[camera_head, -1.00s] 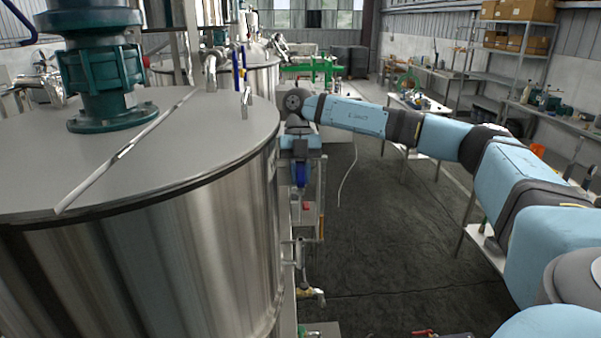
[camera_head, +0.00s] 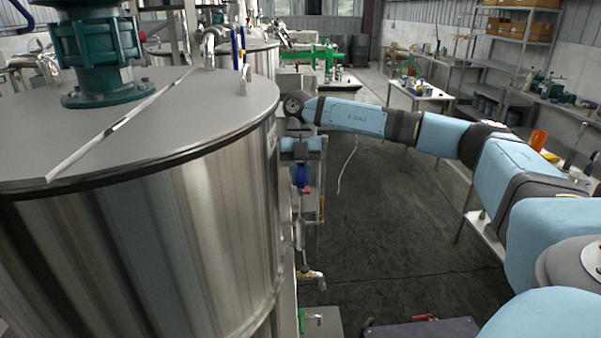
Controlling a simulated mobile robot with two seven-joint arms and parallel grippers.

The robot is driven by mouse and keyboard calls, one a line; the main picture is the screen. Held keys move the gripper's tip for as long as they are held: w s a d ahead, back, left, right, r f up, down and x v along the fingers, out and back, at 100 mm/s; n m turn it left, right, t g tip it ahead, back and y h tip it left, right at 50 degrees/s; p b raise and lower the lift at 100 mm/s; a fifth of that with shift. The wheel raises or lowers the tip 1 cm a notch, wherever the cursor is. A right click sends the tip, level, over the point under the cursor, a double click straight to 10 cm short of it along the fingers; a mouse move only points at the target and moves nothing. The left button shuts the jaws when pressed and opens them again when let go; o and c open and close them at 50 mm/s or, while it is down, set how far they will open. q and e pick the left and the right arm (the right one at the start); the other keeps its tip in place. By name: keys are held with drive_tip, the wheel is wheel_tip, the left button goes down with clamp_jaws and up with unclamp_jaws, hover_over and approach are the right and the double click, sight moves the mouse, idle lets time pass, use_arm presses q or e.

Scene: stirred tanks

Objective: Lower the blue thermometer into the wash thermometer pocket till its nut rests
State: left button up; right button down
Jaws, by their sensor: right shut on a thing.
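My right gripper (camera_head: 302,188) hangs at the end of the arm, just right of the large steel tank, pointing down. It is small in the view and its fingers are hard to make out. It is shut on a dark blue piece (camera_head: 301,175), which looks like the head of the blue thermometer. A thin pale line runs below it, but I cannot tell whether this is the stem or piping behind. I cannot make out the wash thermometer pocket or the nut. My left gripper is out of view.
The large steel tank (camera_head: 150,250) with its flat lid fills the left, with a green motor mount (camera_head: 98,60) on top. A pipe with a brass-coloured valve (camera_head: 310,274) stands below the gripper. Dark floor (camera_head: 390,230) is open to the right. A worktable (camera_head: 420,92) stands farther back.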

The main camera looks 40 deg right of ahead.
drive_tip(key=shift+f+b, duration=0.65)
drive_tip(key=shift+f, duration=1)
drive_tip(key=shift+f+b, duration=0.8)
drive_tip(key=shift+f, duration=1.4)
drive_tip(key=c, duration=1)
unclamp_jaws()
drive_tip(key=shift+o, duration=0.2)
